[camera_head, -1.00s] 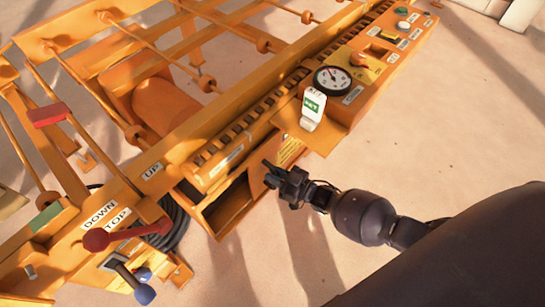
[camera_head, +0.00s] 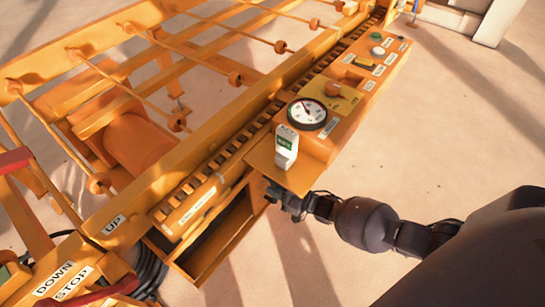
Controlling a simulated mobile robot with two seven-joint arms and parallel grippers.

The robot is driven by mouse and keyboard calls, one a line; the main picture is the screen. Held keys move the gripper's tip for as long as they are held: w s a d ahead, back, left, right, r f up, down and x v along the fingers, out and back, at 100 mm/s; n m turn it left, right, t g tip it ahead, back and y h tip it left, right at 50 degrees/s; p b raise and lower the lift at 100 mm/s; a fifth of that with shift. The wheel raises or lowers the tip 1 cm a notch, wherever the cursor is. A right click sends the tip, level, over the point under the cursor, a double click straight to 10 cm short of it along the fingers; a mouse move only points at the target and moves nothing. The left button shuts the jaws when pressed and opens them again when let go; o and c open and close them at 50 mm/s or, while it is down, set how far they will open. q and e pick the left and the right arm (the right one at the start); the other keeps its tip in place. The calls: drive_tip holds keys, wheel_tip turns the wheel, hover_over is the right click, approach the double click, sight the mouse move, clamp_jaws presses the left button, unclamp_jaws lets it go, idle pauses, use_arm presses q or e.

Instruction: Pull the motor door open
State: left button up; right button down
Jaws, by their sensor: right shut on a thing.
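My right gripper (camera_head: 274,194) is at the right end of a box-like opening (camera_head: 226,244) low on the side of the orange machine. It is shut on the edge of a short orange panel (camera_head: 258,189), which I take to be the motor door. The fingers and the point of grip are small and partly hidden under the ledge. The opening looks dark and empty inside. My left gripper is not in view.
The sandy floor (camera_head: 440,130) at the right is clear.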

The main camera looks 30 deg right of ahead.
drive_tip(key=shift+d, duration=0.1)
idle(0.3)
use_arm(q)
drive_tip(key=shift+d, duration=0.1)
use_arm(e)
drive_tip(key=c, duration=1.1)
unclamp_jaws()
drive_tip(key=shift+s, duration=0.1)
use_arm(q)
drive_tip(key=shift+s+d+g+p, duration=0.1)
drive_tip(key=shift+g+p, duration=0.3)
drive_tip(key=shift+p, duration=0.45)
use_arm(e)
drive_tip(key=v, duration=1)
drive_tip(key=shift+s+d, duration=0.2)
drive_tip(key=shift+d, duration=0.05)
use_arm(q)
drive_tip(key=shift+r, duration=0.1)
